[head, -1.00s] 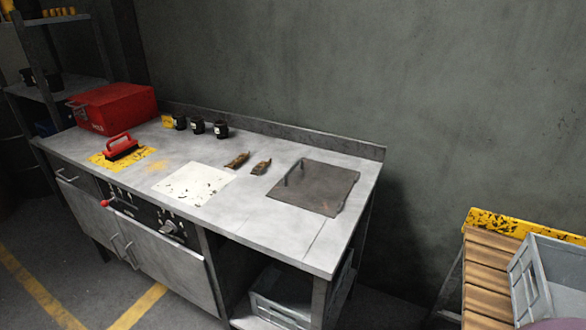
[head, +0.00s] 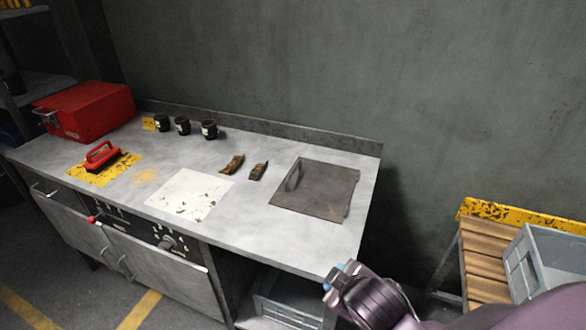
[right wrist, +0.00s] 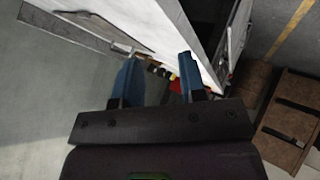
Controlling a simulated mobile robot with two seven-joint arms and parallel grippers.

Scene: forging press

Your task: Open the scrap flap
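The scrap flap (head: 325,192) looks like a dark square metal plate lying flat in the right end of the grey worktop in the head view. A bar handle (head: 293,177) stands up near its left edge. My right gripper (head: 334,277) is at the front right corner of the worktop, nearer to me than the flap and apart from it. In the right wrist view its two blue fingers (right wrist: 160,65) are spread with nothing between them. My left gripper is not in view.
Two rusty metal pieces (head: 258,171) lie left of the flap, beside a white sheet (head: 188,194). Black cups (head: 209,129), a red toolbox (head: 88,110) and a red brush (head: 101,157) stand further left. A grey crate (head: 545,262) sits on a wooden bench at right.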

